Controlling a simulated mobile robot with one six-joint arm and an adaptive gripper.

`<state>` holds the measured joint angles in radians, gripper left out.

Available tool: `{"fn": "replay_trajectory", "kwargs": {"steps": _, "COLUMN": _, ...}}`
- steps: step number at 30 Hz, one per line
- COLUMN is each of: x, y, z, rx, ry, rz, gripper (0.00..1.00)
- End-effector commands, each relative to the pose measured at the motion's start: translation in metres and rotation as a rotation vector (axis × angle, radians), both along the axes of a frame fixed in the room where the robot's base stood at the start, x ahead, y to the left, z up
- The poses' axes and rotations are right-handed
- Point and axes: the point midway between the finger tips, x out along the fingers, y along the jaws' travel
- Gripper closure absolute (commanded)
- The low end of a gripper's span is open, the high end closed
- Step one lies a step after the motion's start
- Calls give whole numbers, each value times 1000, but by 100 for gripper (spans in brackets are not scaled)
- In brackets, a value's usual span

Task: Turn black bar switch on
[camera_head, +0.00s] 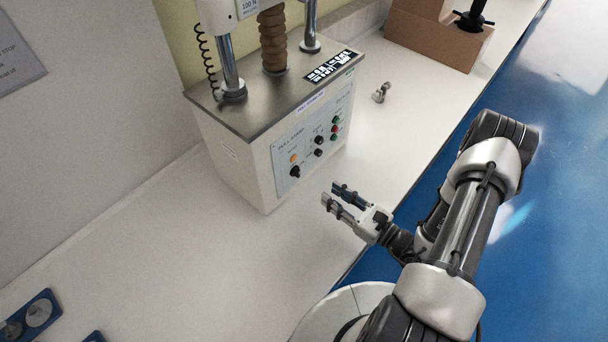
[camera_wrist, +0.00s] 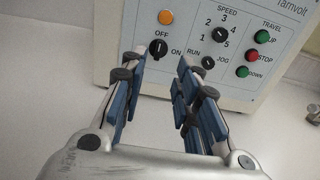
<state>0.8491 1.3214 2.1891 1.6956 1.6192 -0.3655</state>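The black bar switch (camera_wrist: 157,49) is on the light front panel of the machine, below an orange lamp (camera_wrist: 166,17). OFF is printed above it and ON to its right. Its bar looks near upright, on the OFF side, though it is small. In the head view the switch (camera_head: 295,172) is at the panel's lower left. My gripper (camera_head: 332,194) is open and empty, in front of the panel and apart from it. In the wrist view the gripper's (camera_wrist: 159,68) two blue-padded fingers point at the panel, with the switch between them nearer the left finger.
A speed knob (camera_wrist: 219,34), a run/jog knob (camera_wrist: 208,62) and green and red travel buttons (camera_wrist: 250,55) are right of the switch. A small metal part (camera_head: 381,92) and a cardboard box (camera_head: 437,35) are on the white bench (camera_head: 160,250).

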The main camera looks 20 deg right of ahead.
Motion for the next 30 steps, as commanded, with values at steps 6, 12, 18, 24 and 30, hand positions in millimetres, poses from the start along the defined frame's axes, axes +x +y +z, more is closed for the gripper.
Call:
{"fn": "replay_trajectory", "kwargs": {"steps": 6, "x": 38, "y": 27, "z": -1, "rx": -4, "ry": -1, "rz": 8, "gripper": 71}}
{"fn": "replay_trajectory", "kwargs": {"steps": 12, "x": 70, "y": 49, "z": 0, "rx": -2, "ry": -2, "rz": 6, "gripper": 71}}
{"fn": "replay_trajectory", "kwargs": {"steps": 18, "x": 90, "y": 61, "z": 0, "rx": -2, "ry": -1, "rz": 4, "gripper": 71}}
{"fn": "replay_trajectory", "kwargs": {"steps": 24, "x": 95, "y": 63, "z": 0, "rx": 0, "ry": 0, "rz": 1, "gripper": 71}}
{"fn": "replay_trajectory", "kwargs": {"steps": 30, "x": 95, "y": 63, "z": 0, "rx": 0, "ry": 0, "rz": 1, "gripper": 72}}
